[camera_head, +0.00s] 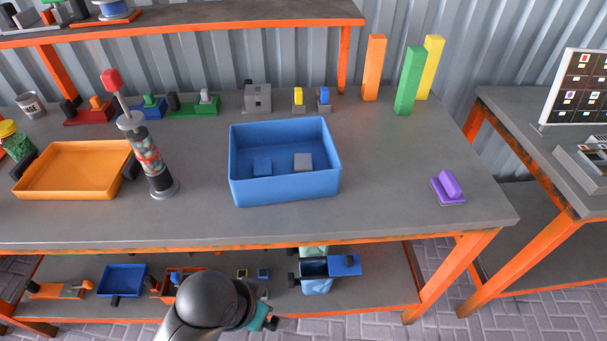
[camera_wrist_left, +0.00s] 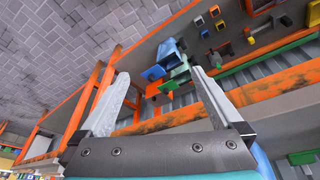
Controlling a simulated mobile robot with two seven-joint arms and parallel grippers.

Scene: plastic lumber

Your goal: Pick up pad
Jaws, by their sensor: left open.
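A purple block with a raised grip (camera_head: 448,187), which looks like the pad, lies on the right part of the grey workbench (camera_head: 390,200), near its front right corner. Nothing touches it. My left gripper (camera_wrist_left: 158,73) is open and empty in the left wrist view, with its two pale fingers spread. In the head view, my arm shows at the bottom, low in front of the bench and well left of the purple block; its fingers are not clear there. The purple block cannot be made out in the left wrist view. My right gripper is in neither view.
A blue bin (camera_head: 285,190) holding two small blocks stands mid-bench. An orange tray (camera_head: 75,172) and a gumball-like tube (camera_head: 150,160) stand left. Tall orange (camera_head: 374,68), green (camera_head: 410,80) and yellow blocks stand behind. The bench around the purple block is clear. A lower shelf (camera_head: 385,285) runs beneath.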

